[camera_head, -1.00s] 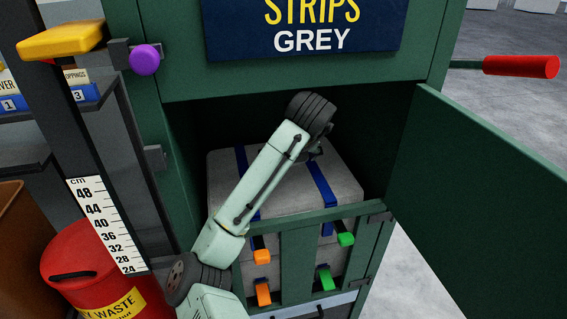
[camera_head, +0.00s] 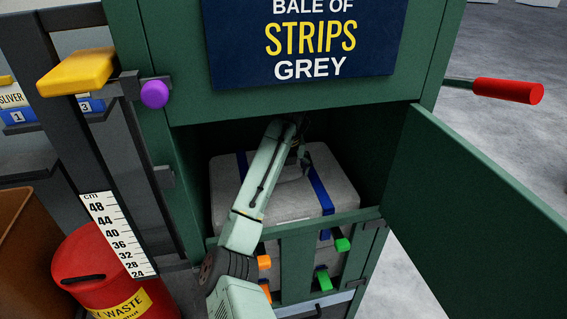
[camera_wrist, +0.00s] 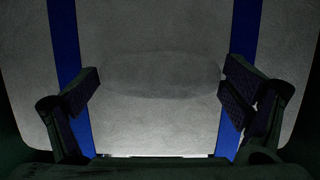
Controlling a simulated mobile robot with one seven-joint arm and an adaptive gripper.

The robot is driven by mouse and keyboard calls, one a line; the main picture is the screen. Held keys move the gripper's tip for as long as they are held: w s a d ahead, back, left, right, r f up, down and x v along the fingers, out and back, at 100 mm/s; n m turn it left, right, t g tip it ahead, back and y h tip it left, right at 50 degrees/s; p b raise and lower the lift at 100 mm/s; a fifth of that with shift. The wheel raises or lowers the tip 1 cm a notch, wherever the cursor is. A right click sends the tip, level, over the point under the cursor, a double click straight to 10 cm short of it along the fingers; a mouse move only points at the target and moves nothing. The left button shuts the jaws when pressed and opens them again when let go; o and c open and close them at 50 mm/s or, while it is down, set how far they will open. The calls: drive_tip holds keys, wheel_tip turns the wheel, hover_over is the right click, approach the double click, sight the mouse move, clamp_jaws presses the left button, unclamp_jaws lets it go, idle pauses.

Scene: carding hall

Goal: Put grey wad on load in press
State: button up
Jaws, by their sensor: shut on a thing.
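The press (camera_head: 300,103) is a green cabinet with its door open to the right. Inside it, the load (camera_head: 282,208) is a large grey block with two blue straps. My arm reaches in through the opening. My gripper (camera_wrist: 158,88) is shut on the grey wad (camera_wrist: 160,75), a flat oval between the fingertips in the wrist view. The wad lies over the top of the load, between the straps. In the head view the wad (camera_head: 290,172) is partly hidden by my arm. I cannot tell whether it touches the load.
The open green door (camera_head: 455,200) stands on the right, and a lower gate (camera_head: 298,262) with orange and green tabs crosses the front. A red waste bin (camera_head: 105,265), a scale (camera_head: 118,235) and a yellow block (camera_head: 77,73) are on the left. A red handle (camera_head: 508,91) sticks out at upper right.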

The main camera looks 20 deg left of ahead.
drive_tip(key=shift+f, duration=0.1)
drive_tip(key=shift+f, duration=0.25)
drive_tip(key=o, duration=0.8)
